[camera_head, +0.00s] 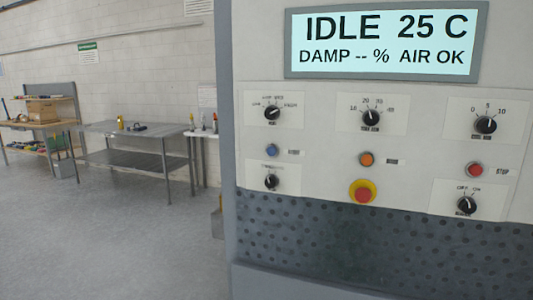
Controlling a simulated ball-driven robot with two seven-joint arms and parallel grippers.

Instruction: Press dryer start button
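A machine's control panel (325,146) fills the right half of the view. A round blue button (272,151) sits at its left, with a small label beside it too blurred to read. An orange button (366,159) sits in the middle, its label also unclear. A red button (475,170) at the right is labelled STOP. The display (387,41) reads IDLE 25 C, DAMP -- %, AIR OK. I cannot confirm which button is marked start. Neither of my grippers is in view.
Several black knobs, one of them a top-left knob (272,113), surround the buttons. A red mushroom button (362,192) on yellow is below the orange one. A metal table (130,158) and a shelf bench (42,125) stand at the left wall. The floor (110,245) between is clear.

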